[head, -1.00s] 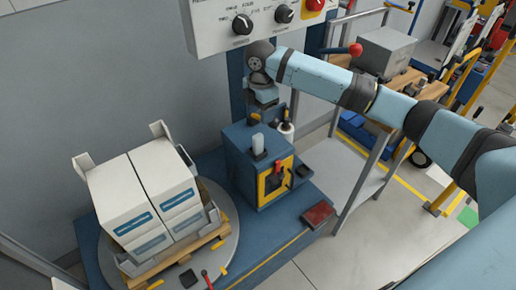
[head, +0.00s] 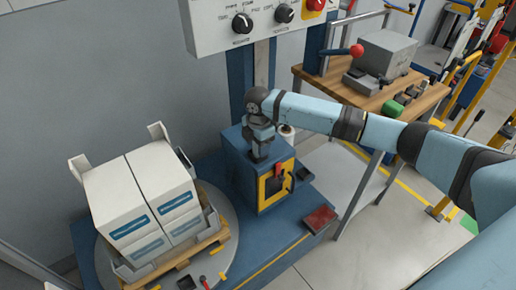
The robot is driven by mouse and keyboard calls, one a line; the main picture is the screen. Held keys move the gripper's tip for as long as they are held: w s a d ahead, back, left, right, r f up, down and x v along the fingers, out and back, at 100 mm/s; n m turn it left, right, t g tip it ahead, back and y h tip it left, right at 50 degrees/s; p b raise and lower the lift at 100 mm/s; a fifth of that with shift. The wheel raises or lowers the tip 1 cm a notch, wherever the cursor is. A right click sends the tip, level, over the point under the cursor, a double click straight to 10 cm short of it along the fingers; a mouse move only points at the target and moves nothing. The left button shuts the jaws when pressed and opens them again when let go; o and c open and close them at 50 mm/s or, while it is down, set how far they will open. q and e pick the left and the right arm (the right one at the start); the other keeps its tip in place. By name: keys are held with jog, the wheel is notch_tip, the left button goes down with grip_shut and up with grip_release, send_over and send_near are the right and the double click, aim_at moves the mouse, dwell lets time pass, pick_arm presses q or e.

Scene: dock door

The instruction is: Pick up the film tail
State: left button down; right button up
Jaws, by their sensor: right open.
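My right gripper (head: 259,156) points down at the top of the blue film carriage (head: 238,158). It is open, though its fingers are small and dark here. A small whitish upright piece, which looks like the film tail, stood on the carriage top a moment ago. The gripper now covers that spot, so I cannot tell whether the piece is between the fingers. A white film roll (head: 287,132) shows just right of the gripper, partly hidden behind my right arm. My left gripper is not in view.
White boxes (head: 150,205) stand on a wooden pallet (head: 180,257) on the round grey turntable (head: 228,262) at left. A control panel (head: 255,25) hangs above. A wooden-topped workbench (head: 340,92) stands behind my arm. A red pad (head: 319,218) lies on the blue base.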

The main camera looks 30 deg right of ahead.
jog(key=shift+c, duration=0.2)
grip_shut()
jog(key=shift+r, duration=0.15)
